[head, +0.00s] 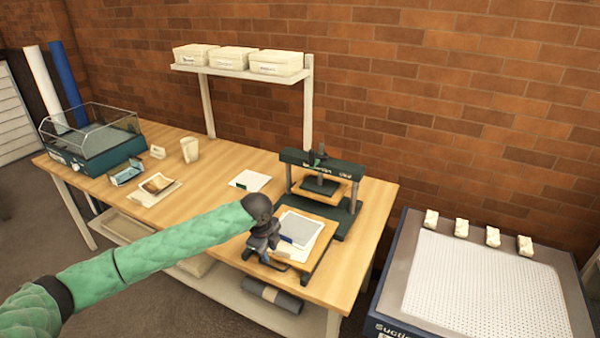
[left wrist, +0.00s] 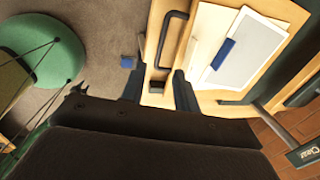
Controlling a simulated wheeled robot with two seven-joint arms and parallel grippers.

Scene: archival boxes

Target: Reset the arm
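My left arm, in a green padded sleeve, reaches across the table from the lower left of the head view. Its dark gripper (head: 274,262) is at the near left edge of the press's wooden board (head: 318,254). In the left wrist view the two fingers of the left gripper (left wrist: 157,88) stand apart with nothing between them. A dark handle (left wrist: 172,38) on the board lies just beyond the fingertips, apart from them. My right gripper is in neither view.
The dark green press (head: 345,215) stands behind the board, which holds a grey sheet on white paper (head: 300,229). A teal glass-walled tray (head: 95,150), a cup (head: 190,149) and a photo (head: 157,184) are to the left. A suction table (head: 470,315) is at right.

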